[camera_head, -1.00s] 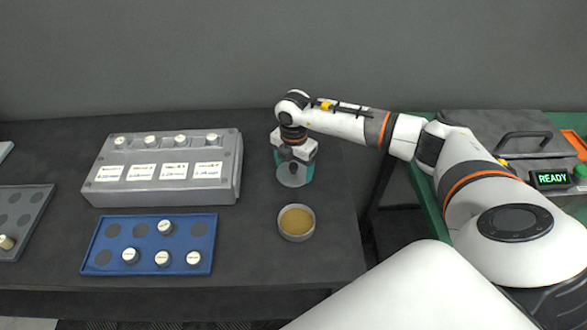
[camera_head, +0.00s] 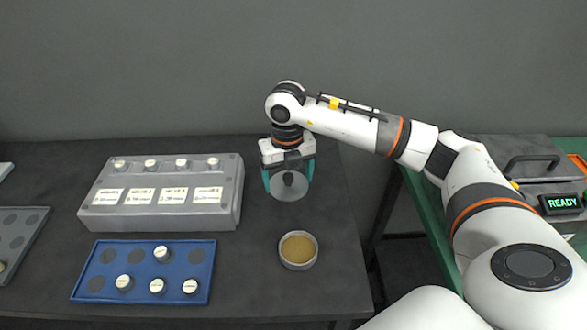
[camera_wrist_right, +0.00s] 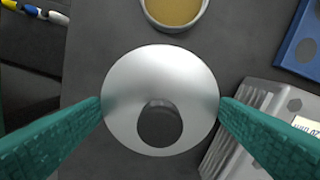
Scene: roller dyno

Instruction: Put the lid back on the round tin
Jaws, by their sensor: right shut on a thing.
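The round tin (camera_head: 298,265) stands uncovered on the dark table, its tan contents showing. Its rim also shows at the top of the right wrist view (camera_wrist_right: 173,29). The lid (camera_head: 289,188) is a round silver-grey disc. My right gripper (camera_head: 289,180) is shut on it, a teal finger on each opposite edge. In the right wrist view the lid (camera_wrist_right: 160,80) lies between the fingertips (camera_wrist_right: 161,105), with a dark round patch on its face. The lid appears above the table, behind the tin in the head view and apart from it. My left gripper is not in view.
A grey box (camera_head: 225,215) with several white-topped knobs and labels stands left of the lid. A blue tray (camera_head: 140,292) with several white-capped pieces lies in front of it. A grey case (camera_head: 515,180) with a READY display is at the right. Table around the tin is clear.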

